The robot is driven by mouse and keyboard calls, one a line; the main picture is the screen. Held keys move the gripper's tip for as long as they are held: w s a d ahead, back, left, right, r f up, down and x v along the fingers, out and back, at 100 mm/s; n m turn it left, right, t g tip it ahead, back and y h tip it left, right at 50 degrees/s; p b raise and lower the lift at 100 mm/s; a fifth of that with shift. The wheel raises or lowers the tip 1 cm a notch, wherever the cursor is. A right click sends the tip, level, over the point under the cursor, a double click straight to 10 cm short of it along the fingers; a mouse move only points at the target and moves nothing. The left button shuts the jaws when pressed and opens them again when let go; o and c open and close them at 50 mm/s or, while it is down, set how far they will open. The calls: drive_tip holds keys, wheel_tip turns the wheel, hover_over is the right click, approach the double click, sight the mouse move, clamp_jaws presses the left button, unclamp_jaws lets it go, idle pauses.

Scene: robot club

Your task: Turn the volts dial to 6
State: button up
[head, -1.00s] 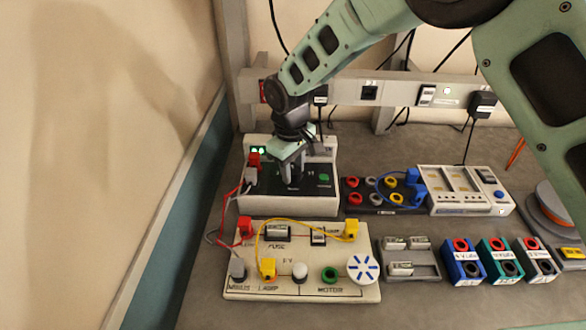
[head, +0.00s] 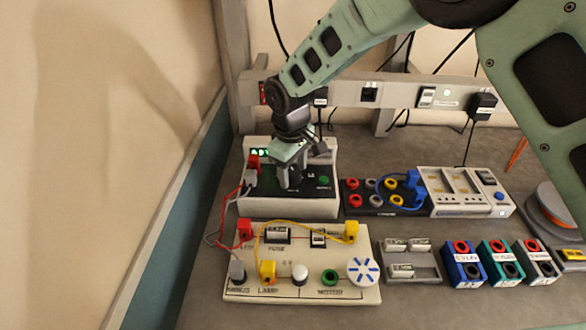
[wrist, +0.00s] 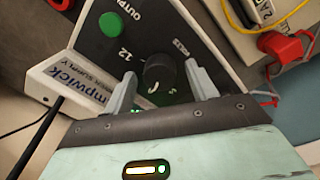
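The power supply (head: 290,206) stands at the back left of the bench, with a black sloping top panel. Its volts dial is hidden by my gripper (head: 289,187) in the head view. In the wrist view the black round dial (wrist: 158,74) has a pale pointer mark, with "12" printed to its left. My gripper (wrist: 161,72) has one finger on each side of the dial, with visible gaps, so it is open around it and not clamped. A lit green display (head: 259,153) is partly covered; I cannot read its value.
A green output button (head: 324,181) is right of the dial. Red plugs (head: 253,162) and wires are at the left. A circuit board (head: 300,290) lies in front, and a socket block (head: 352,198) stands to the right.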

sight(291, 174)
drive_tip(key=shift+r, duration=0.1)
wheel_tip(291, 174, up, 17)
drive_tip(key=b, duration=0.3)
drive_tip(key=shift+s+a, duration=0.3)
drive_tip(key=shift+s, duration=0.15)
drive_tip(key=shift+r, duration=0.1)
drive_tip(key=s+d+f+m, duration=0.1)
drive_tip(key=s+d, duration=0.3)
drive_tip(key=s, duration=0.6)
drive_tip(key=s+d+f+m, duration=0.1)
drive_tip(key=s+d+f, duration=0.2)
drive_tip(key=s, duration=0.7)
drive_tip(key=s+d+f+m+y, duration=0.1)
drive_tip(key=s+d+f, duration=0.2)
drive_tip(key=s+d, duration=0.4)
drive_tip(key=s, duration=0.3)
drive_tip(key=shift+d, duration=0.25)
